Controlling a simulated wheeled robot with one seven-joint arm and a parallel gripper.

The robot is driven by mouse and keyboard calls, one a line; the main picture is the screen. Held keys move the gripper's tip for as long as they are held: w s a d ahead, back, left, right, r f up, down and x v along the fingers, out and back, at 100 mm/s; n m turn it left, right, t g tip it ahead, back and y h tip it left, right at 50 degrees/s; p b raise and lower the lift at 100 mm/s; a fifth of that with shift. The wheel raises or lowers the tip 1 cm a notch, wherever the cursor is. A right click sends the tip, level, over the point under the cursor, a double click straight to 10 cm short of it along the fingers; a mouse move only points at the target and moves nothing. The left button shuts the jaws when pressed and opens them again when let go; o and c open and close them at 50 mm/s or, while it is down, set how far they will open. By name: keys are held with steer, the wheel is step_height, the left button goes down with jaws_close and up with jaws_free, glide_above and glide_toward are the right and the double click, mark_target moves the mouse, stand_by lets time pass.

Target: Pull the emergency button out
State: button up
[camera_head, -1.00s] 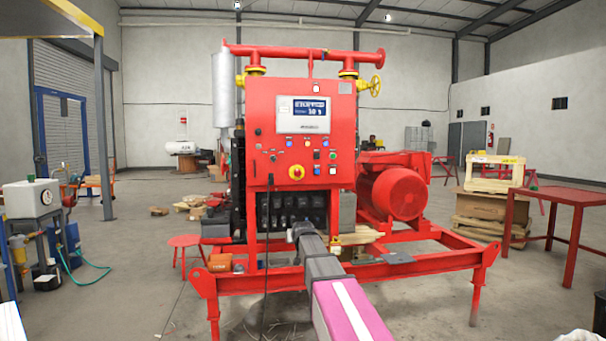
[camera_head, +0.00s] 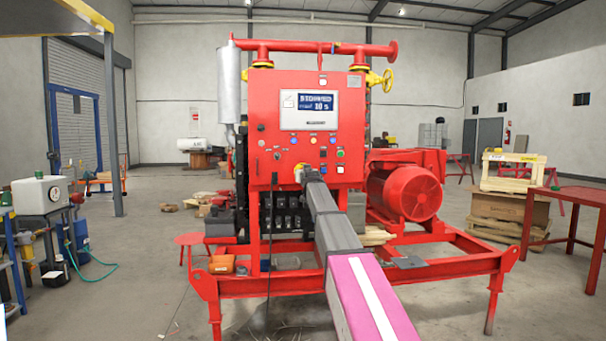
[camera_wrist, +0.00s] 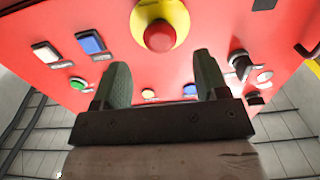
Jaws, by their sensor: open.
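The emergency button (camera_wrist: 159,36) is a round red knob on a yellow ring, on the face of the red control panel (camera_head: 262,110). In the wrist view it sits at the top middle, just beyond my fingertips and between their lines. In the head view my arm hides most of it; part of its yellow ring (camera_head: 298,171) shows. My gripper (camera_wrist: 160,78) is open and empty, with one finger to each side below the button. I cannot tell the exact gap between the fingertips and the panel.
A white button (camera_wrist: 46,51), a blue button (camera_wrist: 90,42) and a black selector knob (camera_wrist: 240,65) are close beside the fingers. A display screen (camera_head: 308,110) is above. The red skid frame (camera_head: 450,265) spreads below the panel.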

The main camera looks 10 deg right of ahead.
steer(key=w, duration=0.6)
steer(key=shift+w, duration=0.4)
steer(key=c, duration=1.2)
steer(key=shift+s, duration=0.8)
jaws_close()
steer(key=o, duration=1.2)
jaws_free()
steer(key=s, duration=1)
steer(key=shift+s, duration=0.35)
